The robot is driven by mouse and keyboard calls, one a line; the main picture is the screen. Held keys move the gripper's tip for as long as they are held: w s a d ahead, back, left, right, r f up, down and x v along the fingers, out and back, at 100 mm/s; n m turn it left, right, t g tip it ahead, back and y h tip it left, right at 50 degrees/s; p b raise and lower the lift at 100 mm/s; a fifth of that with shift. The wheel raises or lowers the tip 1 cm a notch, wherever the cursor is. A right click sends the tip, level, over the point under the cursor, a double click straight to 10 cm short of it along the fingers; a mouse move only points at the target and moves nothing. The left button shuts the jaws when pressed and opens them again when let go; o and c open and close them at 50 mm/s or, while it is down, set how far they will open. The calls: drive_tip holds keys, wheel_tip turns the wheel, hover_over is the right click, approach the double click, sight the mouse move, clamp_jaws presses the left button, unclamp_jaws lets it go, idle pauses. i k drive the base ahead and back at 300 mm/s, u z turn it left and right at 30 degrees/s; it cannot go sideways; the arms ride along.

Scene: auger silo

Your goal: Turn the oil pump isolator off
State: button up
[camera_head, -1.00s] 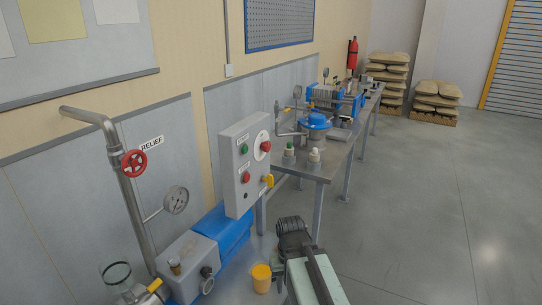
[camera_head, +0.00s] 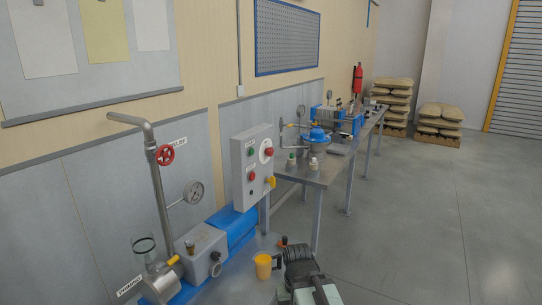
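A grey control box (camera_head: 252,166) stands upright beyond the blue pump unit. Its face carries a green button (camera_head: 251,152), a red button (camera_head: 252,176), a red knob on a round white plate (camera_head: 268,152) and a yellow handle (camera_head: 271,182). Which one is the oil pump isolator I cannot read, and its setting is too small to tell. The dark end of my arm, with my gripper (camera_head: 299,256), is at the bottom centre, below and right of the box and apart from it. Its fingers cannot be made out.
A red RELIEF handwheel (camera_head: 165,155), a gauge (camera_head: 194,192) and a glass cup (camera_head: 144,247) are at left. A yellow cup (camera_head: 263,266) stands beside my arm. A steel bench (camera_head: 322,174) with machines runs back. Open floor (camera_head: 440,220) lies at right.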

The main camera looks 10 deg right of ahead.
sight(269, 151)
drive_tip(key=u, duration=2.5)
drive_tip(key=k, duration=1.3)
drive_tip(key=z, duration=1.35)
drive_tip(key=i, duration=1.6)
drive_tip(key=u, duration=0.1)
